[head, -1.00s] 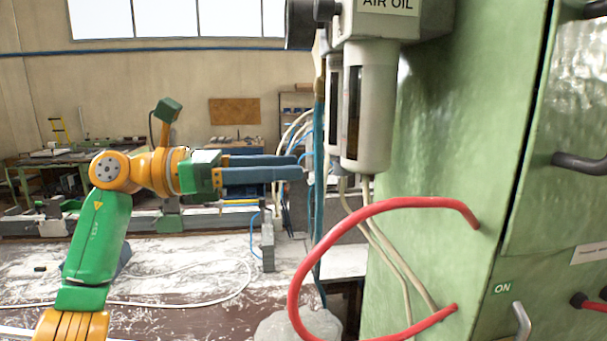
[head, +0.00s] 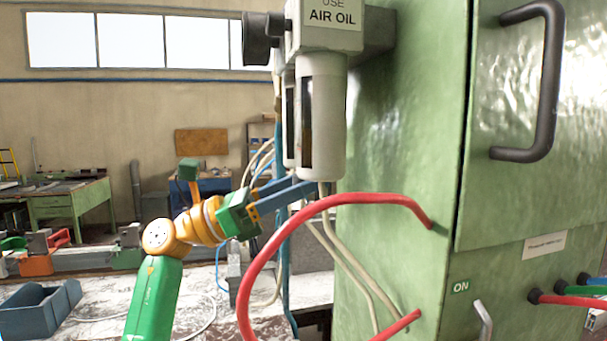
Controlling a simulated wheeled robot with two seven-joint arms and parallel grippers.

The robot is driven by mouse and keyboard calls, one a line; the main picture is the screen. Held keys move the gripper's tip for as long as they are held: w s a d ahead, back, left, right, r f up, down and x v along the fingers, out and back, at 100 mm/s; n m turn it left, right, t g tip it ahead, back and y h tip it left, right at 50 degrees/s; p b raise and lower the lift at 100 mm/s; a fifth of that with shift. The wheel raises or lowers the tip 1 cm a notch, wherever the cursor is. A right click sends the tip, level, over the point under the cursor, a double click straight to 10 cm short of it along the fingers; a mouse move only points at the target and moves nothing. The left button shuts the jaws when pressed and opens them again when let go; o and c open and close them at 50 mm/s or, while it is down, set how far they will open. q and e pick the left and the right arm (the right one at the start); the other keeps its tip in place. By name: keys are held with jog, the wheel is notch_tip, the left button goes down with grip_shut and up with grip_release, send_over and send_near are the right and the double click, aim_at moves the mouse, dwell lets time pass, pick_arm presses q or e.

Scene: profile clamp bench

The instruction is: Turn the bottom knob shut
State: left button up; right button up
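The air-oil unit (head: 322,110) hangs on the side of the green cabinet, with two pale bowls side by side. A dark knob (head: 262,32) sticks out to the left near its top. No knob shows clearly under the bowls; the tip of my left gripper and pale tubes crowd that spot. My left gripper (head: 305,187) points right and slightly up, its blue fingertips just below the bowls. The two fingers look apart, with nothing visible between them. Whether they touch the bowls or tubes cannot be told. My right gripper is out of view.
A red hose (head: 262,262) loops out from the green cabinet (head: 400,150) below and in front of my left gripper. Pale tubes (head: 345,255) run down from the bowls. A black handle (head: 535,85) is on the cabinet door. A blue-grey bin (head: 40,308) stands at lower left.

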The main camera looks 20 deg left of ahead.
pick_arm(q)
jog(key=shift+w+a+f, duration=0.15)
jog(key=shift+w, duration=0.05)
jog(key=shift+c, duration=0.6)
jog(key=shift+s, duration=0.1)
grip_shut()
